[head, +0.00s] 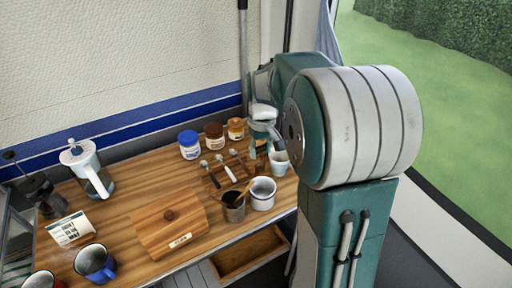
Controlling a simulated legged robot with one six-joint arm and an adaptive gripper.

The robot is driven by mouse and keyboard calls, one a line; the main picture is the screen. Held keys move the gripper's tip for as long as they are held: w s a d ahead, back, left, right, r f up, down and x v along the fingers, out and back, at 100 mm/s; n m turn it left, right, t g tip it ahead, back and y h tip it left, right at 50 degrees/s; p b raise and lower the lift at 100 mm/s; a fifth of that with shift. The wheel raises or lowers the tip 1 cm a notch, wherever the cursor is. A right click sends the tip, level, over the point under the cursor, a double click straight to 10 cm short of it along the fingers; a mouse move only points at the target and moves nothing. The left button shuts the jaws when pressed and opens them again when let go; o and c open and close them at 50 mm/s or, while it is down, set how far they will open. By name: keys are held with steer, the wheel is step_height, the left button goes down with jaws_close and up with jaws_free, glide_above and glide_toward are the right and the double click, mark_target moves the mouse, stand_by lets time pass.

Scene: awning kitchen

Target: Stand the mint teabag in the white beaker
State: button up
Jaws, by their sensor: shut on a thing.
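My gripper (274,135) is at the right end of the wooden counter, partly hidden behind my own arm. It is shut just above a small white cup (279,163), which looks like the white beaker. The mint teabag between the fingers is too small and too covered to make out clearly. I cannot tell whether it is inside the beaker or above it. A wider white pot with a dark rim (263,194) stands in front of the beaker.
A brown pot with utensils (233,208) and a wooden rack with spoons (218,180) stand left of the beaker. Several jars, including a blue-lidded one (190,146), line the back.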

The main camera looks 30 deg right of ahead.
mark_target(262, 172)
steer(key=shift+f, duration=2.35)
steer(key=shift+d+f, duration=0.8)
steer(key=shift+f, duration=0.45)
steer(key=shift+a+f, duration=0.25)
steer(key=shift+f, duration=0.3)
steer(key=shift+a+f, duration=0.25)
steer(key=shift+f, duration=0.55)
steer(key=shift+d+f, duration=0.35)
steer(key=shift+f, duration=0.25)
